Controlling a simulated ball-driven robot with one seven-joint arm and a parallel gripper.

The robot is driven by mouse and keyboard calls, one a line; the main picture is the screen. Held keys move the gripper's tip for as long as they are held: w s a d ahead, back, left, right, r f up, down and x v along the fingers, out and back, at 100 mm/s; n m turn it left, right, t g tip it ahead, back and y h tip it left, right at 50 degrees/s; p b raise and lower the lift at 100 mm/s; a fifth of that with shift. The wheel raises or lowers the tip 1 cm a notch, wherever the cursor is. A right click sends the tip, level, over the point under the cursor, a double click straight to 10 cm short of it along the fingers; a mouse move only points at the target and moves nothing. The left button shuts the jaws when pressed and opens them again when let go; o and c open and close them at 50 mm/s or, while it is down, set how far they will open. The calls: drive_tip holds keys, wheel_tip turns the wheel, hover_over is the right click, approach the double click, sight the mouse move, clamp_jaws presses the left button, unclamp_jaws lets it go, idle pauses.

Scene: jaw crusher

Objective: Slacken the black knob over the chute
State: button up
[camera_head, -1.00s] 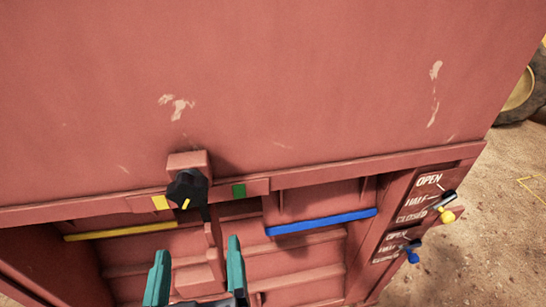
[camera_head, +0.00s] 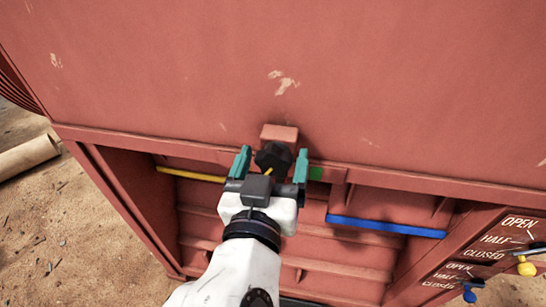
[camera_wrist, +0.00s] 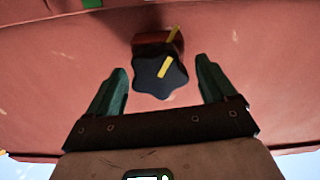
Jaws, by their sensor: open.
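The black knob (camera_head: 273,157) is lobed with a yellow pointer mark and sits below a red block on the red machine's front, over the chute (camera_head: 300,245). In the wrist view the knob (camera_wrist: 160,77) shows between and beyond my two green fingertips, its yellow mark slanting up to the right. My gripper (camera_head: 272,164) is open, one finger on each side of the knob, with a visible gap on both sides. It also shows in the wrist view (camera_wrist: 160,84). Whether the fingertips reach the knob's depth is hard to tell.
A green mark (camera_head: 316,173) lies just right of my gripper. A yellow bar (camera_head: 190,174) and a blue bar (camera_head: 385,227) flank the chute. Levers with yellow (camera_head: 526,268) and blue (camera_head: 470,296) ends stand at the right panel. A pipe (camera_head: 28,157) lies on sand at left.

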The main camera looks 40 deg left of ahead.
drive_tip(key=c, duration=1)
drive_tip(key=shift+o, duration=0.2)
drive_tip(key=shift+n, duration=0.3)
drive_tip(key=n+p, duration=0.2)
drive_tip(key=n, duration=0.1)
drive_tip(key=shift+a+r+n, duration=0.1)
drive_tip(key=shift+a+n, duration=0.05)
drive_tip(key=shift+n, duration=0.25)
drive_tip(key=n+p, duration=0.1)
drive_tip(key=n, duration=0.2)
drive_tip(key=shift+n, duration=0.3)
drive_tip(key=n+p, duration=0.1)
drive_tip(key=n, duration=0.1)
drive_tip(key=n+p, duration=0.2)
drive_tip(key=n, duration=0.1)
drive_tip(key=shift+s+a+f, duration=0.15)
drive_tip(key=shift+f, duration=0.05)
drive_tip(key=shift+f+n+p, duration=0.15)
drive_tip(key=shift+n+p, duration=0.6)
drive_tip(key=shift+n, duration=0.95)
drive_tip(key=shift+f, duration=0.1)
